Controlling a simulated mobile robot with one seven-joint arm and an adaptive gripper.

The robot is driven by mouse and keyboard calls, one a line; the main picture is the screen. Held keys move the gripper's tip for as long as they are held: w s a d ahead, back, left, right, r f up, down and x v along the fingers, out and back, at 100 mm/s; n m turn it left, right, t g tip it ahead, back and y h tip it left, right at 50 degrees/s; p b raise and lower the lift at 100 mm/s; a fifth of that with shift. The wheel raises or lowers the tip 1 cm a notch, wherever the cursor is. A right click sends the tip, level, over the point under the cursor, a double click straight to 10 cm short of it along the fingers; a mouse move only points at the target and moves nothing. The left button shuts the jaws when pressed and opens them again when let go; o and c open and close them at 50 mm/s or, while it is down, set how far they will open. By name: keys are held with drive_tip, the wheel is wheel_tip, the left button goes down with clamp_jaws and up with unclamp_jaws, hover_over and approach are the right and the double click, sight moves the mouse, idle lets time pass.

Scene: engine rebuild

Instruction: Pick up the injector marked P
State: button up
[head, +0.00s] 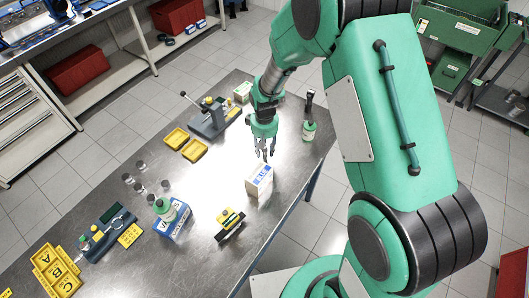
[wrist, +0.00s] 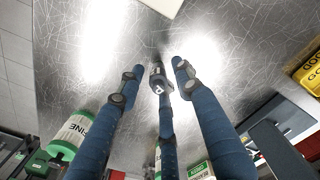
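In the wrist view, a small dark metallic piece with a light letter that looks like P (wrist: 158,86) shows between my fingers, in line with the middle one. I take it for the injector marked P; its lower part is hidden. My gripper (wrist: 158,72) has three blue fingers, spread with clear gaps between the tips. I cannot tell whether any finger touches the piece. In the head view, my gripper (head: 264,154) points down over the metal table, behind the white and blue box. The injector cannot be made out there.
The white and blue box (head: 259,181) stands close in front of my gripper. A green-capped bottle (head: 309,131) is to the right. Yellow trays (head: 194,150) and a lever press (head: 210,118) are to the left. Several small cylinders (head: 140,188) stand farther left on the table (head: 105,205).

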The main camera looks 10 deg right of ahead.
clamp_jaws()
drive_tip(key=shift+r, duration=0.1)
drive_tip(key=shift+r+p, duration=0.3)
drive_tip(key=shift+r, duration=4.6)
